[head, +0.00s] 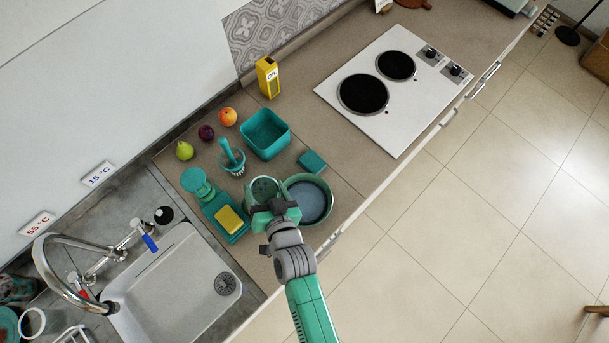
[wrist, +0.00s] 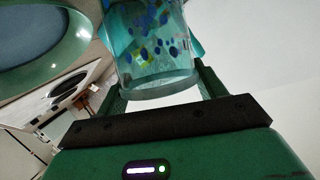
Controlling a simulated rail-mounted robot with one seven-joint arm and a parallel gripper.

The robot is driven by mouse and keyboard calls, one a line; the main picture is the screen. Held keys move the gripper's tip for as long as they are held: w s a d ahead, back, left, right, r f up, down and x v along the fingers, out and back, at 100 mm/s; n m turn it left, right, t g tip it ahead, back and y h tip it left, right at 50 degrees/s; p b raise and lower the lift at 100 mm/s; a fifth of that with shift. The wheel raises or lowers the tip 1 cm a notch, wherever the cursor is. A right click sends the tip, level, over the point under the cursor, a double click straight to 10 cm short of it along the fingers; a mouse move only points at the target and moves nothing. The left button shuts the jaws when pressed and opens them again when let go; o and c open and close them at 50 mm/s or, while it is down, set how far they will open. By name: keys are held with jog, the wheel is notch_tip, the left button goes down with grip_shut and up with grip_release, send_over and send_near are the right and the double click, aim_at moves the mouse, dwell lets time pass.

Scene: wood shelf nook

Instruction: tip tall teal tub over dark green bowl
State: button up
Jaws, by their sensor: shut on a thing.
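The tall teal tub (head: 264,187) is in my gripper (head: 272,208), just left of the bowl in the head view. In the wrist view my gripper (wrist: 152,48) has a finger on each side of the tub (wrist: 155,65), which is see-through teal with blue and yellow spots. I cannot tell how far the tub is tilted. The dark green bowl (head: 328,204) stands on the counter with a blue-grey inside, partly hidden by my gripper. Its rim also shows at the upper left of the wrist view (wrist: 60,75).
A square teal bin (head: 284,139), a teal block (head: 312,161), a brush in a cup (head: 231,160) and a yellow sponge on a tray (head: 230,219) stand nearby. The sink (head: 170,285) is at left, a cooktop (head: 390,85) behind. The counter's front edge is close to the bowl.

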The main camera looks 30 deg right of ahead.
jog(key=p, duration=0.1)
jog(key=r+p, duration=0.1)
jog(key=shift+w+a+p, duration=0.1)
jog(key=shift+a+p, duration=0.15)
jog(key=shift+p, duration=0.1)
jog(key=shift+f+n, duration=0.2)
jog(key=shift+n, duration=0.1)
jog(key=shift+w+a+g+h+p, duration=0.15)
jog(key=shift+a+g+h+p, duration=0.2)
jog(key=shift+p, duration=0.5)
jog(key=f+b, duration=0.1)
jog(key=b, duration=0.1)
jog(key=shift+w+a+f+n+b, duration=0.1)
jog(key=shift+a+f+n+b, duration=0.1)
jog(key=shift+n+b, duration=0.2)
jog(key=shift+w+a+r+n+g+h+b, duration=0.2)
jog(key=shift+a+r+n+h+b, duration=0.3)
jog(key=shift+b, duration=0.5)
jog(key=shift+w+a+r+n+g+h+b, duration=0.15)
jog(key=shift+a+r+n+b, duration=0.35)
jog(key=shift+b, duration=0.5)
jog(key=shift+a, duration=0.15)
